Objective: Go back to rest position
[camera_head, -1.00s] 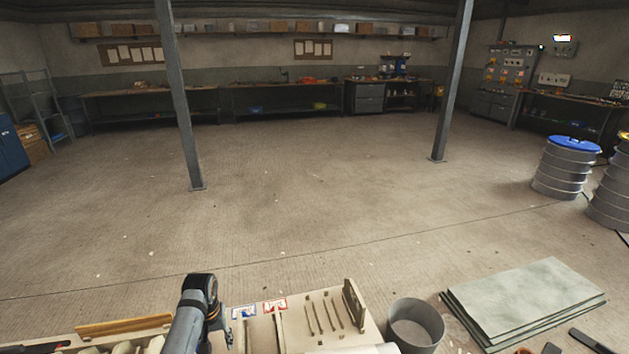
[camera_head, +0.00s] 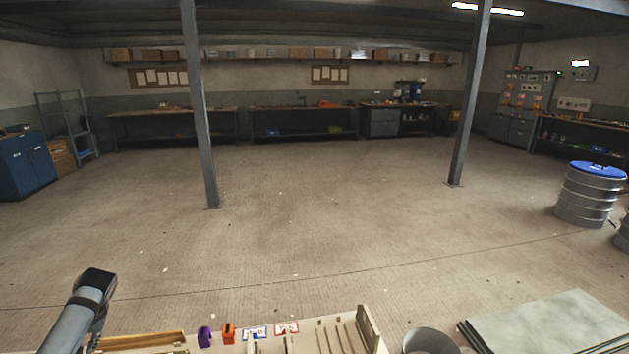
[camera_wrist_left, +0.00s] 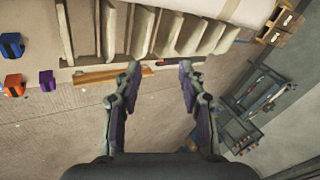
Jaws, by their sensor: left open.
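My left arm (camera_head: 80,310) comes in at the lower left of the head view; its gripper is outside that view. In the left wrist view my left gripper (camera_wrist_left: 158,75) has its two fingers well apart with nothing between them. It points towards the edge of a bench that holds a rack of several pale upright pieces (camera_wrist_left: 165,30). My right gripper is not in either view.
At the bench's edge are a wooden strip (camera_head: 140,341), a purple block (camera_head: 205,337), an orange block (camera_head: 228,333) and a slotted board (camera_head: 340,330). A grey bucket (camera_head: 430,341) and stacked sheets (camera_head: 550,322) lie to the right. The floor beyond is clear between two posts.

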